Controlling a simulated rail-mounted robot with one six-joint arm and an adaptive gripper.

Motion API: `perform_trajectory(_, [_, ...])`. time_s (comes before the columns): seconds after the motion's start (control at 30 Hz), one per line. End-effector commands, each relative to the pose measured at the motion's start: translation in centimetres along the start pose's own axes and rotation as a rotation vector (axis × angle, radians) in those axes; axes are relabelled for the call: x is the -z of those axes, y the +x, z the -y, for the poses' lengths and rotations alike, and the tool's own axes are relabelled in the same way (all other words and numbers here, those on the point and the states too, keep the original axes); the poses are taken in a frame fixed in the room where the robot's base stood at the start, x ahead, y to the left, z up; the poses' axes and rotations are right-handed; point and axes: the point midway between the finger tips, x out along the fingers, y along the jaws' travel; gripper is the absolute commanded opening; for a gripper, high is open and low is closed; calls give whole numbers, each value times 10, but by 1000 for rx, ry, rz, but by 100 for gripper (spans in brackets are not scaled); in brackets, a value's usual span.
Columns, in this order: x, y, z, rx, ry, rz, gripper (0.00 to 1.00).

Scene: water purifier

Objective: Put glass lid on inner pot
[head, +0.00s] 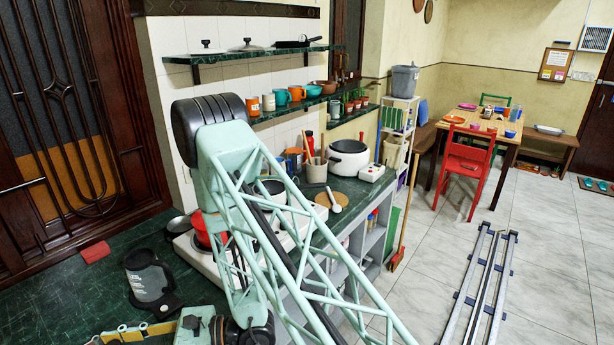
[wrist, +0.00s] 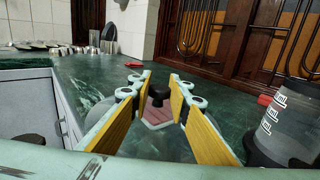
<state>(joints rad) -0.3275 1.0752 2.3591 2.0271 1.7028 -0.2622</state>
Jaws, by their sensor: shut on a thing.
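In the wrist view, my gripper (wrist: 160,92) has its yellow-padded fingers on either side of the black knob (wrist: 158,91) of the glass lid (wrist: 150,128). The lid's clear disc is hard to make out against the green counter, so I cannot tell whether it touches it. In the head view, my gripper (head: 140,331) shows at the bottom left, low over the counter; the lid is not clear there. A dark-mouthed pot (head: 270,186) stands behind my arm, partly hidden. A white cooker (head: 348,160) stands farther right. I cannot tell which holds the inner pot.
A clear jug with a dark base (head: 150,281) stands on the green counter (head: 60,288) close to my gripper; it is at the right in the wrist view (wrist: 285,125). Utensils and pans crowd the counter beyond my arm.

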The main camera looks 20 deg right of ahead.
Motion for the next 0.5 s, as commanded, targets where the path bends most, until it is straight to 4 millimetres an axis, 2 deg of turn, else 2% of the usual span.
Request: perform_trajectory(0.5, [-5,-4,6,14,0,1,1])
